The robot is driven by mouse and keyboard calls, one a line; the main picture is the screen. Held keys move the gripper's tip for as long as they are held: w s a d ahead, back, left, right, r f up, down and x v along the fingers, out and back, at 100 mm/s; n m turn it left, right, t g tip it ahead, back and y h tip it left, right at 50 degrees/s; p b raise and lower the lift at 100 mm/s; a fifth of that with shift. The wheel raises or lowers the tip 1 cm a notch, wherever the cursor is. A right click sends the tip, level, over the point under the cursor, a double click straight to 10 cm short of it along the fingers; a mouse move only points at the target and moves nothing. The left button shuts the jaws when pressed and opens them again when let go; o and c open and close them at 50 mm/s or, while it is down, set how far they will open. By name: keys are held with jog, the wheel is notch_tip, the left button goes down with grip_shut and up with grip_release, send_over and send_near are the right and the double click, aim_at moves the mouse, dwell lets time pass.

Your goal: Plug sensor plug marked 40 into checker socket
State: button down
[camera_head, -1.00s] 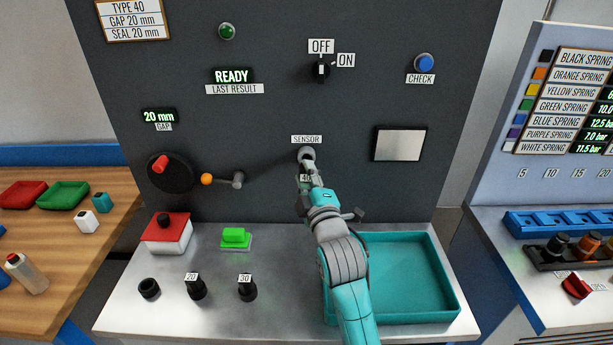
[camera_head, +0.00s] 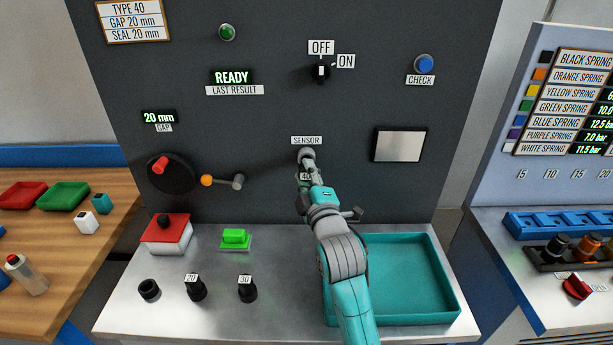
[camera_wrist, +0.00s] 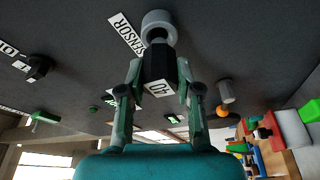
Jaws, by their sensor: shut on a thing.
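The plug marked 40 (camera_wrist: 158,68) is dark with a white number label, held between the two fingers of my gripper (camera_wrist: 157,80) in the wrist view. In the head view my gripper (camera_head: 308,182) is at the panel, just below the SENSOR label, and the label of the plug shows between its fingers. The grey round checker socket (camera_head: 306,155) is right at the front of the plug; it also shows in the wrist view (camera_wrist: 158,20). The plug's front end meets or nearly meets the socket's rim; I cannot tell how deep it sits.
Plugs marked 20 (camera_head: 196,290) and 30 (camera_head: 246,290) stand on the bench, beside an empty black holder (camera_head: 149,289). A teal tray (camera_head: 452,290) lies to the right of my arm. An orange-tipped lever (camera_head: 222,181) sticks out left of the socket.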

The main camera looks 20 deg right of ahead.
jog(key=shift+w+d, duration=0.2)
jog(key=shift+w, duration=0.4)
jog(key=shift+w+d, duration=0.2)
jog(key=shift+w, duration=0.35)
jog(key=c, duration=0.7)
grip_release()
jog(key=shift+s, duration=0.1)
jog(key=s, duration=0.4)
jog(key=s+f, duration=0.1)
jog(key=s, duration=0.6)
jog(key=shift+s+a+f, duration=0.2)
jog(key=shift+s+a, duration=0.05)
jog(key=shift+s, duration=0.15)
jog(key=shift+s, duration=0.1)
